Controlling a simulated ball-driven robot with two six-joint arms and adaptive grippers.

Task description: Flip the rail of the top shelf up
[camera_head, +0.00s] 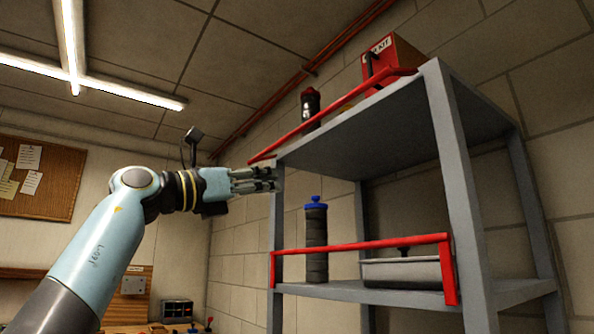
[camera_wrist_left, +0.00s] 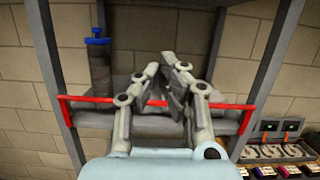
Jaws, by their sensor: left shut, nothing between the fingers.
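The grey shelf unit (camera_head: 448,150) stands at the right in the head view. The red rail of the top shelf (camera_head: 335,113) runs along that shelf's front edge, its left end reaching out past the left front post. Seen from below, its exact tilt is hard to tell. My left gripper (camera_head: 277,180) is shut and empty, just below the rail's left end and close to the left front post; I cannot tell whether it touches the post. In the left wrist view its fingers (camera_wrist_left: 172,72) come together in front of the lower shelf. My right gripper is out of view.
A red box (camera_head: 400,55) and a dark bottle (camera_head: 310,103) stand on the top shelf. The lower shelf has its own red rail (camera_head: 360,245), a blue-capped bottle (camera_head: 316,240) and a grey lidded container (camera_head: 402,272). Free room lies left of the shelf unit.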

